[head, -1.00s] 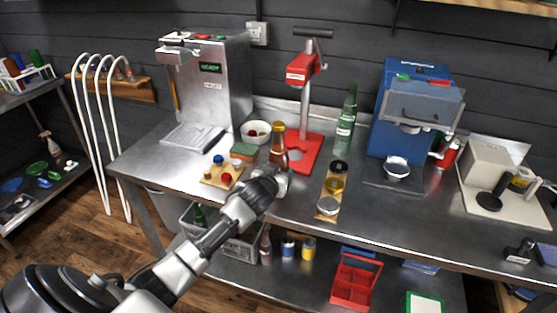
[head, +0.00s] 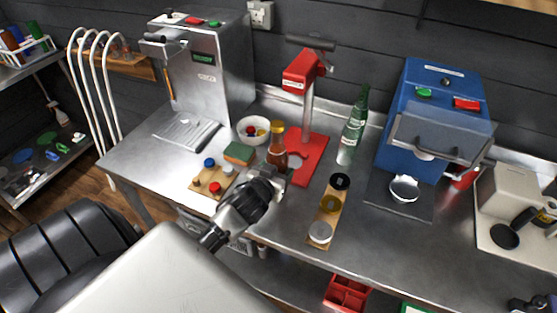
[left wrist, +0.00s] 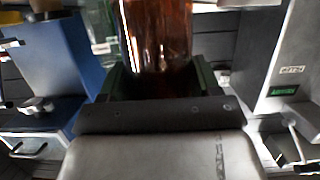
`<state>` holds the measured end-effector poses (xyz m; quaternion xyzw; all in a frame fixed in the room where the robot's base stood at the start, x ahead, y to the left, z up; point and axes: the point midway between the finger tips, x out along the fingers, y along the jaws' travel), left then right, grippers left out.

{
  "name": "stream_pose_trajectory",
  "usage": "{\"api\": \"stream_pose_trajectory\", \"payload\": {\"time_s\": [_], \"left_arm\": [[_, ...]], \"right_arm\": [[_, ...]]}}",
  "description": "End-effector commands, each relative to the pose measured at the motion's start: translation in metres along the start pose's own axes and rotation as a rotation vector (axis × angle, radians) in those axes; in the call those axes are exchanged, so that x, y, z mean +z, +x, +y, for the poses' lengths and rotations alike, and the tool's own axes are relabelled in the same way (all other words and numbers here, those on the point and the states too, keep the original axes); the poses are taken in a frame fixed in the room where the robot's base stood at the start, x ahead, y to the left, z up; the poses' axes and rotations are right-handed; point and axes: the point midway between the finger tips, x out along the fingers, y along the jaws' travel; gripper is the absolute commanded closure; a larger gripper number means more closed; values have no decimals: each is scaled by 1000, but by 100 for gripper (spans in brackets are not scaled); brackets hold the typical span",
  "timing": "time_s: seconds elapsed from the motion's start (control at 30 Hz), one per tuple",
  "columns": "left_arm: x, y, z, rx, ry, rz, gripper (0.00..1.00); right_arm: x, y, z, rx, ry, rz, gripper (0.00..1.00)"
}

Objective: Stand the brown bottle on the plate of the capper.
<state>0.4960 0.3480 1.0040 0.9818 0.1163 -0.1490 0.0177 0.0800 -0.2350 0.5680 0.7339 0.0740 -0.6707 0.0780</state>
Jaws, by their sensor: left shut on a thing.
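The brown bottle (head: 277,152) has a yellow-gold top and is upright at the left edge of the capper's red plate (head: 312,160). The capper (head: 301,75) is a red stand with a metal post and a dark lever on top. My left gripper (head: 272,178) is shut on the bottle from the front. The left wrist view shows the brown bottle (left wrist: 157,38) between the dark fingers. The bottle's base is hidden by the gripper, so I cannot tell whether it touches anything. My right gripper is not in view.
A green bottle (head: 353,128) stands right of the capper. A wooden strip with round lids (head: 329,205) lies in front. A bowl (head: 253,130), a sponge (head: 239,153) and a board with knobs (head: 213,183) are to the left. A blue machine (head: 435,115) stands at right.

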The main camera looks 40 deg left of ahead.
Motion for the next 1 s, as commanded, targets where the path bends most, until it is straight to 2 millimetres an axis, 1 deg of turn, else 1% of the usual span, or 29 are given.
{"api": "stream_pose_trajectory", "payload": {"time_s": [0.23,0.57,1.0], "left_arm": [[-7,24,0,1,1,7,62],[-14,54,0,2,1,6,62],[-26,94,0,0,1,7,62]], "right_arm": [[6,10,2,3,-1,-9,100],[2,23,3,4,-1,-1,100],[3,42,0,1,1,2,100]]}}
